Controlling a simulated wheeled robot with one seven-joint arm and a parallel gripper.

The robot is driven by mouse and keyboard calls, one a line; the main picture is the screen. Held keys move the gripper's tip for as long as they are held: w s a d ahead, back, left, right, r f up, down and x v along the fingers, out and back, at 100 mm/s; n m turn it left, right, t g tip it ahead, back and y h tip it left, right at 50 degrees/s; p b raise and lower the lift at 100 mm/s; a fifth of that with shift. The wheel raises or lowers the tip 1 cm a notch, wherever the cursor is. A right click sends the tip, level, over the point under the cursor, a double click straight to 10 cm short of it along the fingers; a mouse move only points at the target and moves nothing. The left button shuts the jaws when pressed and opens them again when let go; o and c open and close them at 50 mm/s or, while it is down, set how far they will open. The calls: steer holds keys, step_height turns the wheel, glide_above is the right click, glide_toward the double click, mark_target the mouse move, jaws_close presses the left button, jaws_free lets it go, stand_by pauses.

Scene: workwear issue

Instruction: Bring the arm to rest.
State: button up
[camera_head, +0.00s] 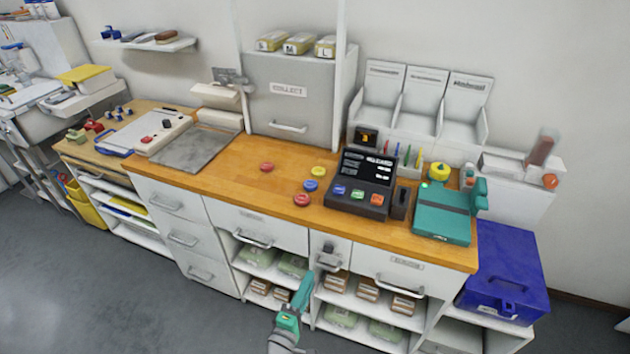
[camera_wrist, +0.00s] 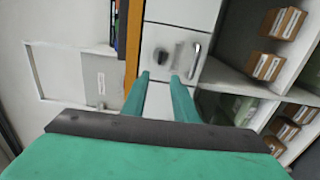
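My gripper (camera_head: 305,283) is teal and is raised in front of the counter's lower shelves in the head view. In the wrist view its two fingers (camera_wrist: 160,76) stand apart with nothing between them. The same narrow drawer (camera_head: 328,252) shows in the head view just above and right of the gripper. I cannot tell how far the fingertips are from it.
The wooden counter (camera_head: 235,180) carries a dark keypad device (camera_head: 363,182), several coloured discs and a teal device (camera_head: 442,217). Open shelves below hold brown boxes (camera_head: 367,289) and green packs (camera_head: 293,265). A blue box (camera_head: 503,265) stands at the right. Grey floor (camera_head: 120,290) is clear at the left.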

steer(key=s+d+f+m+g+y, duration=0.15)
steer(key=s+f, duration=0.25)
steer(key=s, duration=0.6)
steer(key=s+f+m+g+y, duration=0.2)
steer(key=s+f+m+y, duration=0.15)
steer(key=s, duration=0.65)
steer(key=s+d+r+m+t, duration=0.1)
steer(key=s+r+m, duration=0.3)
steer(key=s+r, duration=0.2)
steer(key=s+d+r+m, duration=0.2)
steer(key=s+r+m, duration=0.3)
steer(key=s, duration=0.6)
step_height(320, 180, up, 2)
steer(key=shift+m+t+y, duration=0.3)
steer(key=shift+t, duration=0.05)
steer(key=shift+s, duration=0.1)
